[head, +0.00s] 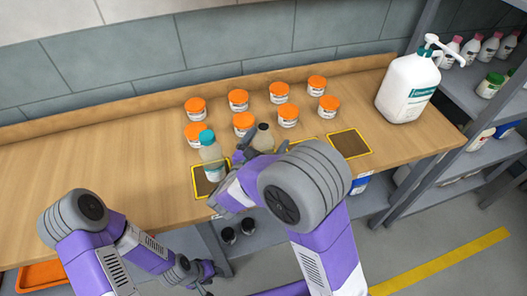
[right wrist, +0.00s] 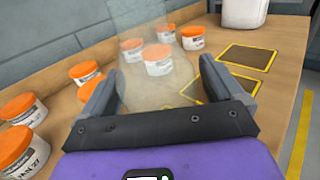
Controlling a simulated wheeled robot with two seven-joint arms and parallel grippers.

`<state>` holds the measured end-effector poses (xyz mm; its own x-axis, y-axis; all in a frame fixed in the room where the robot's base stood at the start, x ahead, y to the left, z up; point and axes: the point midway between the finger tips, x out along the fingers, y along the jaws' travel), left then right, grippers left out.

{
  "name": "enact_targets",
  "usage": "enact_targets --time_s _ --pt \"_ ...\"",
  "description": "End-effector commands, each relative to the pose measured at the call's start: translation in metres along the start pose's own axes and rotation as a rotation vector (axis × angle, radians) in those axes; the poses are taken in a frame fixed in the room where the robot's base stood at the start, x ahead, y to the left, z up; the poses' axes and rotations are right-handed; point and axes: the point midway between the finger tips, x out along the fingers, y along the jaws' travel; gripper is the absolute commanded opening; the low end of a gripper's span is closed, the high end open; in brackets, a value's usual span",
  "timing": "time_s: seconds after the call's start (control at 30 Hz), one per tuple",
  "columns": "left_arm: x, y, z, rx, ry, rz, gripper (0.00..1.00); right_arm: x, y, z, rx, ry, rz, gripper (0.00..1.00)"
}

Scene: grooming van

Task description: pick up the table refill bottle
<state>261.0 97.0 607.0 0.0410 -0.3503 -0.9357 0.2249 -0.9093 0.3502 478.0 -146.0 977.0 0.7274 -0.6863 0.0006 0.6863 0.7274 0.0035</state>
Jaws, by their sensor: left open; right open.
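A clear bottle with a dark top (head: 263,137) stands on the wooden table, partly hidden by my right arm. In the right wrist view it is a large see-through shape (right wrist: 155,85) between the fingers. My right gripper (head: 262,147) is open, with a finger on either side of it; contact cannot be told. A clear bottle with a teal cap (head: 211,158) stands at the left yellow-edged mat (head: 200,190). No label saying which is the refill bottle can be read. My left gripper (head: 205,278) is low at the table's front, open and empty.
Several orange-lidded jars (head: 238,100) stand in rows behind the bottles. A big white pump bottle (head: 408,88) stands at the table's right end. The right mat (head: 350,143) is bare. Shelves (head: 480,80) with bottles are at the right. The table's left part is clear.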

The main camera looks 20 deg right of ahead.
Motion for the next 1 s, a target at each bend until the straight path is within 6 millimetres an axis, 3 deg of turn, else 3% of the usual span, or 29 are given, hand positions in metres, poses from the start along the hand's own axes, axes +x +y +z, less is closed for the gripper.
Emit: enact_targets --time_s 0.07,0.43,0.73,1.0 --pt "0.0 0.0 0.0 0.0 0.0 0.0 0.43 0.0 0.0 0.0 0.0 0.0 0.0 0.94" --pt "0.0 0.0 0.0 0.0 0.0 0.0 0.43 -0.001 0.0 0.0 -0.001 0.001 0.0 0.39" --pt "-0.003 0.001 0.0 0.0 0.0 0.0 0.43 -0.001 0.0 0.006 0.001 0.0 0.0 0.39" --pt "-0.025 0.009 0.001 0.0 0.0 0.0 0.43 -0.001 0.0 0.059 0.005 0.0 -0.001 0.39"
